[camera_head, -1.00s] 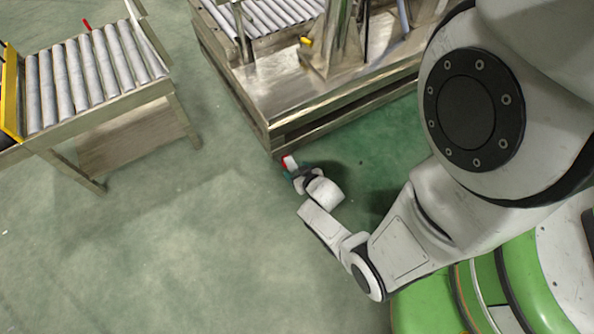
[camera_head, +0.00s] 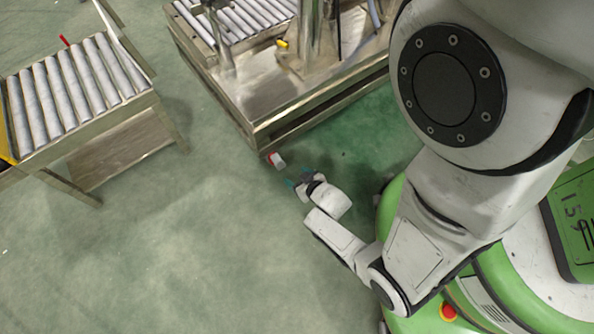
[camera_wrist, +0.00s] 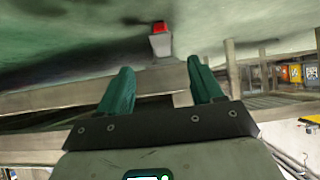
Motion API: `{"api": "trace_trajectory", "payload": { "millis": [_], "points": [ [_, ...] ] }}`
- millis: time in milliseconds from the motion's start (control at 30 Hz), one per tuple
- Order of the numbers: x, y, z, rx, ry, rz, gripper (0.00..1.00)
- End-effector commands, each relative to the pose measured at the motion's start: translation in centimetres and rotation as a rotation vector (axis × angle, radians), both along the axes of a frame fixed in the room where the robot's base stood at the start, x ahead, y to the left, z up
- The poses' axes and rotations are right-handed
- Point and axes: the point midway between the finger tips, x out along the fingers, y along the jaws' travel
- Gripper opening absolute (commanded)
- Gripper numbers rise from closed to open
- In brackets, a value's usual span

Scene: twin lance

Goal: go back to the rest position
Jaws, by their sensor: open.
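My gripper (camera_head: 292,184) is at the end of my outstretched arm, over the green floor in front of the metal machine bench. In the wrist view its two teal fingers (camera_wrist: 161,85) are spread apart with nothing between them. A small red and white object (camera_head: 276,160) lies just beyond the fingertips, near the bench's front corner. The wrist view shows it as a grey block with a red end (camera_wrist: 160,38), ahead of the fingers and apart from them. What supports it is unclear.
The metal machine bench (camera_head: 262,132) with rollers stands ahead of my arm. A roller conveyor (camera_head: 75,90) with a small red piece (camera_head: 64,41) stands at the left. The green floor (camera_head: 190,250) between the conveyor and my base is clear.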

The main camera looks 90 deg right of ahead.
Motion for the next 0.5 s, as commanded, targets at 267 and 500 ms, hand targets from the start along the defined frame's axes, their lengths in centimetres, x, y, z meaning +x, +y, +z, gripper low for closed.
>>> {"api": "trace_trajectory", "payload": {
  "millis": [267,500],
  "points": [
    [0.01,-0.02,0.00,0.000,0.000,0.000,0.66],
    [0.96,-0.29,0.65,0.012,0.031,0.023,0.66]
  ]
}}
